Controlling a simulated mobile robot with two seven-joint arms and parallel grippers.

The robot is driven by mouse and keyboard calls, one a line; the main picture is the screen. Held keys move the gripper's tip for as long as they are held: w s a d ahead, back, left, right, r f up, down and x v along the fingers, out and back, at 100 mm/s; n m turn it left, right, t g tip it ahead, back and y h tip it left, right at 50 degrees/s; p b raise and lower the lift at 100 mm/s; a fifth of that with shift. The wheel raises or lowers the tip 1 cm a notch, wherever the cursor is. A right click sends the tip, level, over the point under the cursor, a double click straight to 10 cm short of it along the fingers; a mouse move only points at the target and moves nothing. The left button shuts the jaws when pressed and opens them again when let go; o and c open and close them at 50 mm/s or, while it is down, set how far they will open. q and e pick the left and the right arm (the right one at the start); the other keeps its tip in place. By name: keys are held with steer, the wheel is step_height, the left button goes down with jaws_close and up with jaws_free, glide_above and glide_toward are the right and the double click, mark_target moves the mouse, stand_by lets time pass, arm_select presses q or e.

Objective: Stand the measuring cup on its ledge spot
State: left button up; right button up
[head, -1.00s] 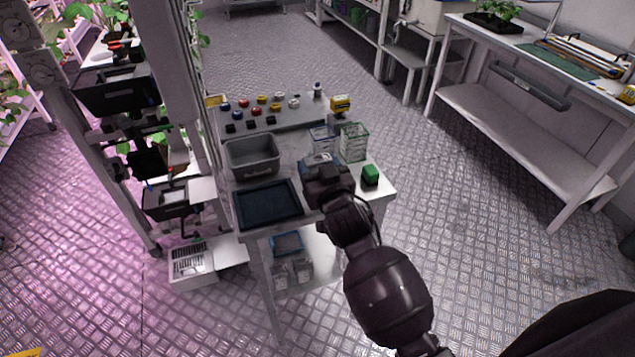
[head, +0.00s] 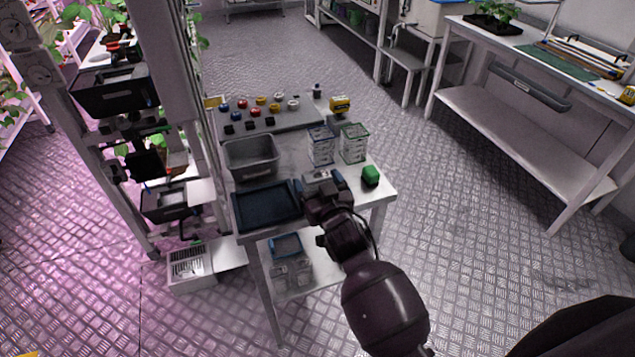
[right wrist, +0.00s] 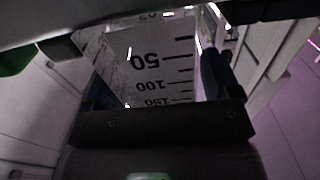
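The clear measuring cup (right wrist: 150,65) fills the space between the fingers in the right wrist view. Its black 50 and 100 marks read upside down there. My right gripper (head: 319,184) has its blue-tipped fingers on either side of the cup and looks shut on it. In the head view only a small pale part of the cup (head: 318,178) shows, over the near part of the white table; I cannot tell whether its base touches the tabletop. My left gripper is not in view. No ledge spot can be made out with certainty.
A dark blue tray (head: 267,206) lies left of my gripper, with a grey bin (head: 251,157) behind it. Two clear containers (head: 320,146) (head: 353,143) stand behind the gripper. A plant rack (head: 190,130) stands at the left.

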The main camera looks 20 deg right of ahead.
steer(key=shift+r, duration=0.2)
steer(key=s, duration=1.2)
steer(key=shift+d, duration=0.2)
